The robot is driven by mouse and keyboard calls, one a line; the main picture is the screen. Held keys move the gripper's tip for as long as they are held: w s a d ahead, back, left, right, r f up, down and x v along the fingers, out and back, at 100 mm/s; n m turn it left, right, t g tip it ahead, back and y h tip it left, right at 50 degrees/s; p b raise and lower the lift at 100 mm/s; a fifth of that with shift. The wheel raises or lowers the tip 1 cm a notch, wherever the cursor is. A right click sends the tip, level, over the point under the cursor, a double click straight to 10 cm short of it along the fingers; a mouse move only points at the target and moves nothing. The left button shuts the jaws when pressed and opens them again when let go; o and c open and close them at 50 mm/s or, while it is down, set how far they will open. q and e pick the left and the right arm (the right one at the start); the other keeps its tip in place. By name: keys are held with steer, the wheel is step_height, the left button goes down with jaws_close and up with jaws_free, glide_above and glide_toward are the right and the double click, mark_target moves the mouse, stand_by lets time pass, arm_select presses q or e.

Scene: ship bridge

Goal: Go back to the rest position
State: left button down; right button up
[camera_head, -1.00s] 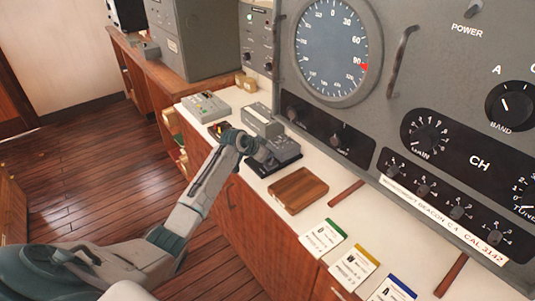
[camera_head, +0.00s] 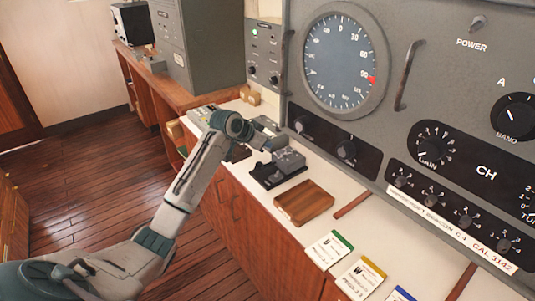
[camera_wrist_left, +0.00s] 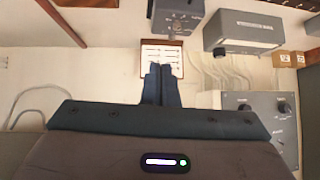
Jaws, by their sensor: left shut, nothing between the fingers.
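My left gripper (camera_wrist_left: 161,68) is shut and empty in the left wrist view, its two dark fingers side by side and pointing away from the camera. In the head view my left arm reaches in from the lower left, and its wrist end (camera_head: 236,126) is raised near the white counter (camera_head: 330,215). The fingers are mostly hidden behind the wrist there. A black-based device with a grey block (camera_head: 280,168) lies just right of and below the wrist. My right gripper is not in view.
A large grey radio panel (camera_head: 440,60) with a round dial stands behind the counter. A grey box (camera_head: 268,127) is close beside the wrist. The wooden floor (camera_head: 90,185) at left is open.

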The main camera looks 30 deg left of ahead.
arm_select(q)
steer(key=shift+s+r, duration=0.15)
steer(key=shift+r, duration=0.1)
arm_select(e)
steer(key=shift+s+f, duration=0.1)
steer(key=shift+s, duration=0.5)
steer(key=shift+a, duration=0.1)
